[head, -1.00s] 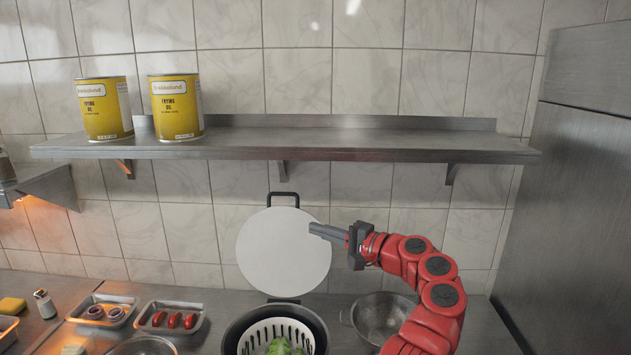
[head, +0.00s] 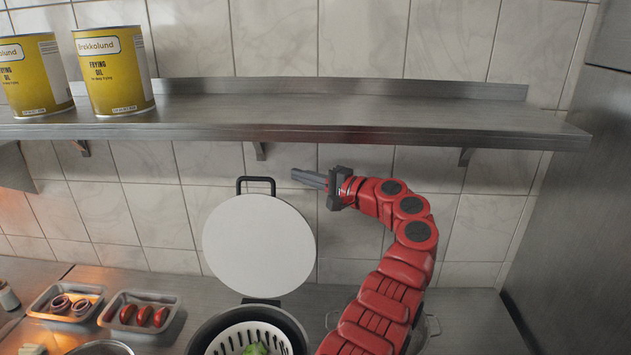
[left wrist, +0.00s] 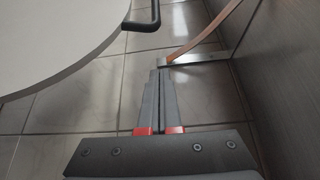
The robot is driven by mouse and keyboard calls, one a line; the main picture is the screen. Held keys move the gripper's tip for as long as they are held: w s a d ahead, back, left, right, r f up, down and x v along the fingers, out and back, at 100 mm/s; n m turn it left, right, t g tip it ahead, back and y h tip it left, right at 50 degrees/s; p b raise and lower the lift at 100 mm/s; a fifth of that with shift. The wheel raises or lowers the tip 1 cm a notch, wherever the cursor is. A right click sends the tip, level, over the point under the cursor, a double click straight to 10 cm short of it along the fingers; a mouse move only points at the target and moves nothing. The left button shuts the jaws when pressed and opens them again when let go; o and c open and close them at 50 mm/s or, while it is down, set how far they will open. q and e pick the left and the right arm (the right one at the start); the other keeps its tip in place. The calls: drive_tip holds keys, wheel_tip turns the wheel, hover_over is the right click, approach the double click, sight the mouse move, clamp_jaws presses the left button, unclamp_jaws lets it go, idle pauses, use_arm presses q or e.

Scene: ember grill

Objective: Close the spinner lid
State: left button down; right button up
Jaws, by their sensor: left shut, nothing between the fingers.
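The spinner lid (head: 258,248) is a round pale disc standing upright, open, with a black handle (head: 256,181) on its top edge. Its lower edge meets a dark hinge at the back of the spinner (head: 285,318), a dark bowl with a white slotted basket and something green inside. My left gripper (head: 296,175) is shut and empty, pointing left, just right of the handle and above the lid's upper right edge. In the left wrist view, the closed fingers (left wrist: 160,74) are apart from the lid (left wrist: 45,40) and its handle (left wrist: 146,22). My right gripper is not in view.
A steel shelf (head: 330,116) with two yellow oil cans (head: 112,72) runs above the gripper; its bracket (left wrist: 195,59) is close. A steel pot (head: 425,326) is partly behind my arm. Trays of onion (head: 42,303) and tomato (head: 112,320) stand left.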

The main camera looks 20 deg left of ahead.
use_arm(q)
drive_tip(key=shift+s+a+p, duration=0.7)
drive_tip(key=shift+a+p, duration=0.2)
drive_tip(key=shift+s+a+p, duration=0.65)
drive_tip(key=shift+a+p, duration=0.25)
drive_tip(key=shift+f, duration=0.1)
